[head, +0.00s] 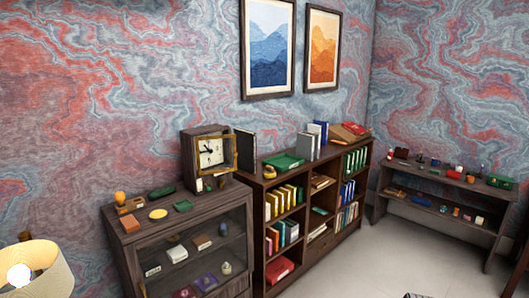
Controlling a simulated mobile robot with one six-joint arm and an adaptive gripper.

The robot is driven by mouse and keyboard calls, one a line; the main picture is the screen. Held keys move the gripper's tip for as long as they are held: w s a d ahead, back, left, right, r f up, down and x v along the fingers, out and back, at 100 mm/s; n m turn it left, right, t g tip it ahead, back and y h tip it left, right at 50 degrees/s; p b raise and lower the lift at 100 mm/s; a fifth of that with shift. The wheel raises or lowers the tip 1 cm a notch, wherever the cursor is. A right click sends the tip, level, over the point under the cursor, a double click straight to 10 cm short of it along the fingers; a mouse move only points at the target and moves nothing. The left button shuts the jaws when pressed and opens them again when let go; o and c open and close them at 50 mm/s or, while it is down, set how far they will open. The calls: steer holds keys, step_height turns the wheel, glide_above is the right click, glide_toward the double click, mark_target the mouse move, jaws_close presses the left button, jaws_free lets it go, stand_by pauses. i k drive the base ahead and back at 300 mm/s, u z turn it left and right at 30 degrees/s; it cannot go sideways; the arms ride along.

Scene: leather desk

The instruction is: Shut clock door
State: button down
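A dark wooden clock (190,161) with a pale square face (210,151) stands on top of the glass-fronted cabinet, left of the picture's middle. A gold-framed clock door (236,153) shows at the front of the clock. Its frame reaches past the right side of the case, so it looks at least partly open. The exact angle is too small to tell. My gripper is not in view.
Small items, including a yellow disc (158,213) and a green piece (182,206), lie on the cabinet top (150,232). A bookcase (262,222) adjoins on the right, with a dark upright panel (246,152) beside the clock. A lampshade (48,262) is at lower left.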

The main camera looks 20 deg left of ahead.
mark_target(230, 136)
steer(key=z, duration=0.15)
steer(key=i, duration=0.8)
steer(key=u, duration=0.45)
steer(key=i, duration=0.75)
steer(key=u, duration=0.6)
steer(key=k, duration=0.95)
steer(key=u, duration=0.15)
steer(key=i, duration=0.55)
